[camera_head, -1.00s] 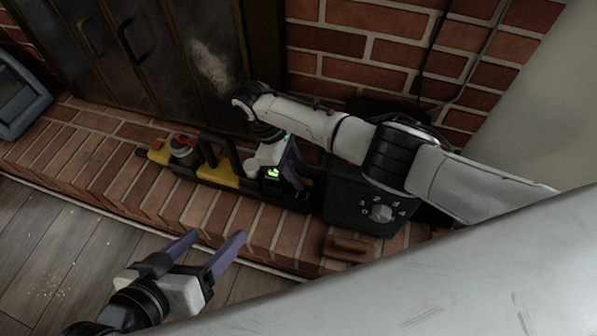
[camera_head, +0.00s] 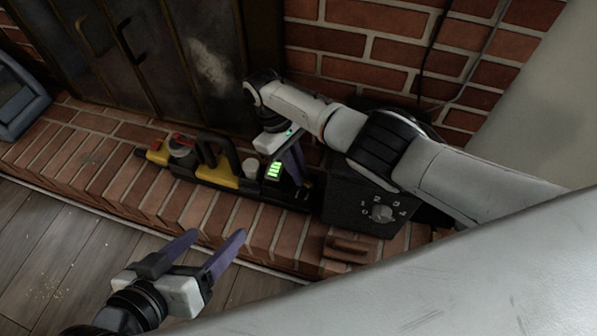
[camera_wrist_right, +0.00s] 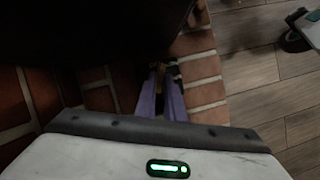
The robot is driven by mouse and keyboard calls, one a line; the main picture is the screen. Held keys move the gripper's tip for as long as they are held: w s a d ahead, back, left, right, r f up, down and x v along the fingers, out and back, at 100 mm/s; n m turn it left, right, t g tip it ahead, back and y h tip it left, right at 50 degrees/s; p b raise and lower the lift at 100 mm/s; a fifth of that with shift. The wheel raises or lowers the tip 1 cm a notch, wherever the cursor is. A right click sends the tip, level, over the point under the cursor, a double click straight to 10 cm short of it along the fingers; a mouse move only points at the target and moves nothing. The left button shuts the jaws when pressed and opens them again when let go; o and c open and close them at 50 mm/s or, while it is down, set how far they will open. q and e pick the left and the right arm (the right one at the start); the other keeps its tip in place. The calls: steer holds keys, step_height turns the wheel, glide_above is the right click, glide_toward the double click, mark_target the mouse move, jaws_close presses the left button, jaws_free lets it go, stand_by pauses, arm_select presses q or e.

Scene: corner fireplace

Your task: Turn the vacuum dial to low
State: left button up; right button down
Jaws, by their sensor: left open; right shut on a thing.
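A black box (camera_head: 345,205) with a pale round dial (camera_head: 381,214) marked with numbers stands on the brick hearth. A long black and yellow device (camera_head: 215,172) with a handle, a red part and a lit green bar display lies to its left. I cannot tell for sure which is the vacuum. My right gripper (camera_head: 298,178) reaches down at the device's right end, beside the box. Its purple fingers also show in the right wrist view (camera_wrist_right: 160,92), shut on a small part there, mostly hidden. My left gripper (camera_head: 216,237) is open and empty, in front of the hearth.
A brown brick-like block (camera_head: 348,248) lies in front of the box. A dark fireplace door (camera_head: 150,60) and brick wall (camera_head: 350,45) stand behind. A blue-grey object (camera_head: 20,100) sits at far left. The wooden floor (camera_head: 60,250) is mostly clear.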

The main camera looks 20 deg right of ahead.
steer(key=shift+d+m+y, duration=0.1)
steer(key=shift+m+y, duration=0.2)
steer(key=shift+m, duration=0.5)
steer(key=shift+w+d+m+g+y, duration=0.15)
steer(key=shift+m+g+y, duration=0.25)
steer(key=shift+m, duration=1)
steer(key=c, duration=1.8)
jaws_free()
steer(key=shift+c, duration=0.2)
